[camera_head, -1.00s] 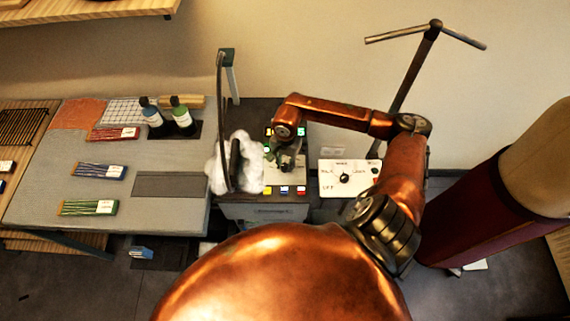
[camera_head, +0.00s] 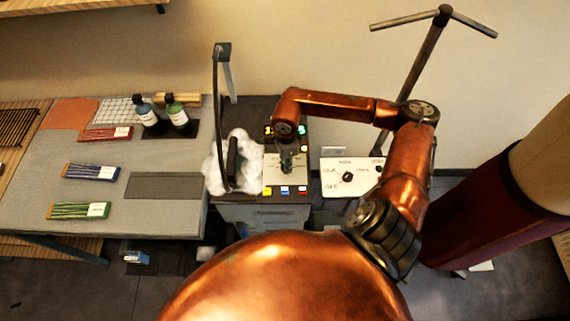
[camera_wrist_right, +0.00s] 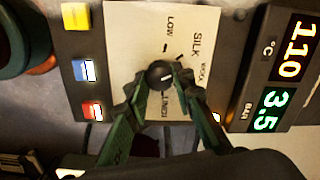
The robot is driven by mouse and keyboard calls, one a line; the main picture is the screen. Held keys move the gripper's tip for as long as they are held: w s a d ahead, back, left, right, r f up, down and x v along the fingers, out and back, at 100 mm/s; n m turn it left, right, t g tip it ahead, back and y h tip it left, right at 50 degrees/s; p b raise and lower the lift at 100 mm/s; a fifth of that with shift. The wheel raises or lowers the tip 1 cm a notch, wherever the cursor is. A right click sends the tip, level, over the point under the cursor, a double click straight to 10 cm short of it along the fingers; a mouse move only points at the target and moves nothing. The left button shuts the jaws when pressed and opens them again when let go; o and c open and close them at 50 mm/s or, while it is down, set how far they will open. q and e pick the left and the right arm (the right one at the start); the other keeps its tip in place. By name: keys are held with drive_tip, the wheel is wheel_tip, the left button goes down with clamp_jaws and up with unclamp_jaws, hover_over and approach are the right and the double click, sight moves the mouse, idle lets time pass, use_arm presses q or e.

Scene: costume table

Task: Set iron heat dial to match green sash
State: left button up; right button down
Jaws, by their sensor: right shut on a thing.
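The iron station's heat dial (camera_wrist_right: 160,75) is a dark round knob on a cream plate marked LOW, SILK, WOOL and a partly covered LINEN. It has a small white mark; I cannot tell which setting it points at. My right gripper (camera_wrist_right: 160,92) has its green-black fingers closed around the knob. In the head view my right gripper (camera_head: 287,158) reaches down onto the plate. A green striped bundle with a white tag (camera_head: 78,211), likely the green sash, lies at the front left of the grey table. The tag is too small to read. My left gripper is out of view.
A display (camera_wrist_right: 275,75) reads 110 °C and 3.5 BAR. Yellow, blue and red buttons (camera_wrist_right: 82,70) line the panel. Left stand a dark handle in white puffs (camera_head: 233,158), bottles (camera_head: 178,118), and blue (camera_head: 92,172) and red bundles (camera_head: 106,133). A white knobbed box (camera_head: 345,180) is at right.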

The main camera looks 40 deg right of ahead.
drive_tip(key=m+b, duration=0.1)
drive_tip(key=m, duration=0.5)
drive_tip(key=shift+m+b, duration=0.3)
drive_tip(key=shift+b, duration=0.05)
drive_tip(key=m, duration=0.5)
drive_tip(key=shift+b, duration=0.4)
drive_tip(key=m, duration=0.5)
drive_tip(key=shift+a, duration=0.1)
drive_tip(key=m, duration=0.4)
drive_tip(key=shift+m, duration=0.3)
drive_tip(key=c, duration=1.7)
unclamp_jaws()
drive_tip(key=shift+o, duration=0.2)
